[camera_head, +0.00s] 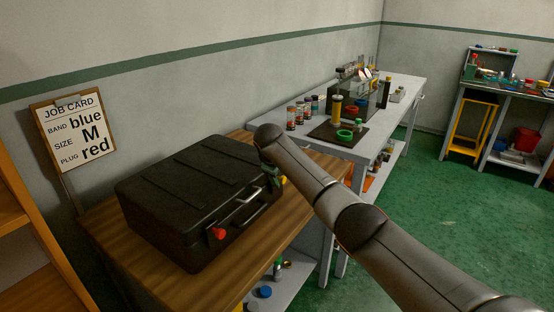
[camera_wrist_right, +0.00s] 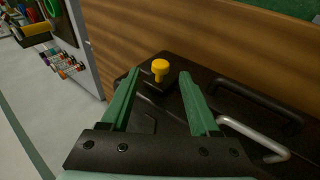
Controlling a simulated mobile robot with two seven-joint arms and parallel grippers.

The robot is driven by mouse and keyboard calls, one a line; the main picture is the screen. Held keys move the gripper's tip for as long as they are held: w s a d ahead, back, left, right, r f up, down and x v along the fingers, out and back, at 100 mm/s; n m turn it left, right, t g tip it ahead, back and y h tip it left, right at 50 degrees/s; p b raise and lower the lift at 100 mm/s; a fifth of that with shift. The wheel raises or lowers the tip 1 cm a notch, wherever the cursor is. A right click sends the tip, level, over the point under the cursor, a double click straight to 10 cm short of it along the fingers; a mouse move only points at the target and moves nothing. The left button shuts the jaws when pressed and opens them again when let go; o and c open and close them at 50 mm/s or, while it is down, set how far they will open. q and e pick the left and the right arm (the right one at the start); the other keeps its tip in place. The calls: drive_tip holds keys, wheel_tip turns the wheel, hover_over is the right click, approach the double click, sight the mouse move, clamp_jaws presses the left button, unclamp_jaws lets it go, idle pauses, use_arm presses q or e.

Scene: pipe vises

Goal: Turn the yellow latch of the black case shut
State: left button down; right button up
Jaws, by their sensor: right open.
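The black case (camera_head: 180,190) lies closed on the wooden table, with a silver handle (camera_head: 243,207) on its front. Its yellow latch (camera_wrist_right: 160,67) shows in the right wrist view as a round knob on a dark base. My right gripper (camera_wrist_right: 160,76) is open, with its green fingers either side of the latch in that view; I cannot tell whether they touch it. In the head view my right gripper (camera_head: 271,176) is at the case's far front corner, and my arm hides most of the latch. My left gripper is not in view.
A red latch (camera_head: 216,233) is at the near end of the case's front. The wooden table (camera_head: 110,225) borders a grey bench (camera_head: 395,90) with bottles and a dark mat. A job card (camera_head: 75,130) reads blue, M, red. Green floor is open at right.

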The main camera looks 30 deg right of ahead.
drive_tip(key=v, duration=0.7)
drive_tip(key=shift+s+r, duration=0.2)
drive_tip(key=shift+r, duration=0.05)
drive_tip(key=shift+a, duration=0.15)
